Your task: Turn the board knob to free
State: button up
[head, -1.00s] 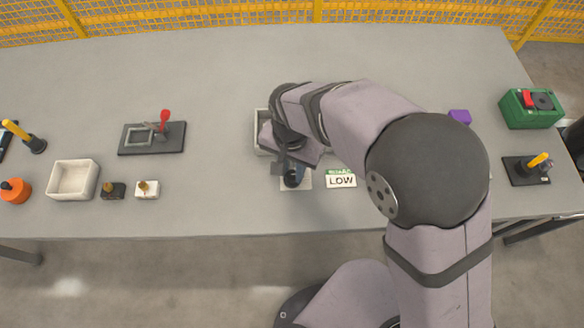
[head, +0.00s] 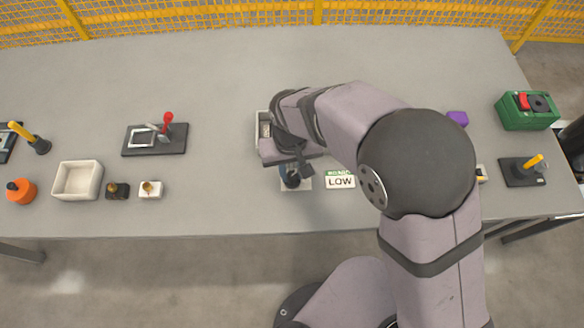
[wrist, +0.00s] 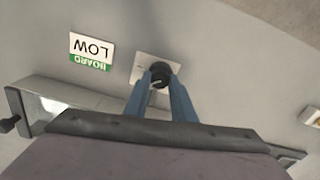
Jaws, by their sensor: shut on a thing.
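The board knob (wrist: 160,71) is a round black knob on a pale square plate (wrist: 143,62) in the wrist view. In the head view the plate (head: 303,183) lies near the front edge of the table, left of a white and green sign reading BOARD LOW (head: 340,180). The sign also shows in the wrist view (wrist: 91,50). My gripper (wrist: 160,78) has its two blue fingers on either side of the knob, shut on it. In the head view my gripper (head: 291,179) partly hides the knob. The knob's markings are too small to read.
A pale bin (head: 263,117) stands just behind my gripper, partly covered by my arm. A black plate with a red-tipped lever (head: 155,139), a white tray (head: 78,180) and small fittings (head: 150,189) lie to the left. A green box (head: 527,110) stands at right.

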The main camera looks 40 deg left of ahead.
aim_at(291, 176)
jog(key=n+p, duration=0.1)
jog(key=n, duration=0.4)
jog(key=shift+r+n, duration=0.1)
jog(key=shift+n, duration=0.2)
jog(key=n+p, duration=0.1)
jog(key=n, duration=0.4)
dwell(0.4)
jog(key=o, duration=1.1)
jog(key=shift+c, duration=0.2)
jog(key=shift+s+r+b, duration=0.1)
jog(key=shift+r+b, duration=0.7)
jog(key=shift+r, duration=2.8)
